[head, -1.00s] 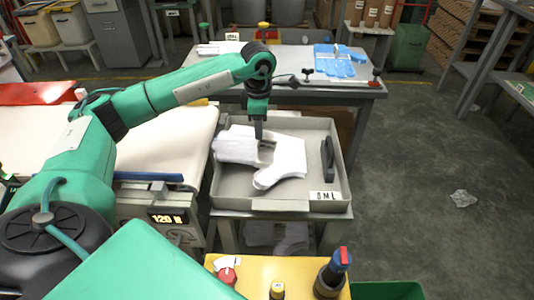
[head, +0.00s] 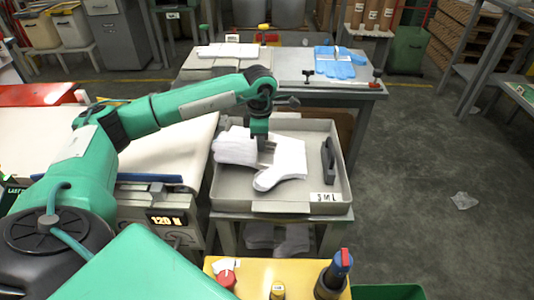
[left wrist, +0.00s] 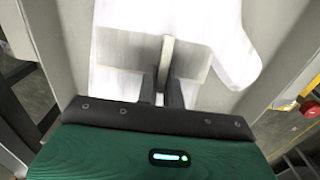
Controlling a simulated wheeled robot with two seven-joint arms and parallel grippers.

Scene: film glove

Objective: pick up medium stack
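White glove stacks lie in a grey tray (head: 343,196) marked with S, M and L. One stack (head: 235,149) is at the left and another (head: 286,160) is to its right, its thumb part toward the front. I cannot tell which is the medium one. My left gripper (head: 266,147) points down where the two meet. In the left wrist view its dark fingers (left wrist: 162,92) are a small gap apart, with a pale upright piece (left wrist: 167,55) at them over the white gloves (left wrist: 205,25). Whether they grip it is unclear. My right gripper is out of view.
A dark handle-like block (head: 328,159) stands at the tray's right side. A table (head: 290,90) behind holds blue gloves (head: 340,62) and a white stack. A yellow control panel (head: 243,268) is in front.

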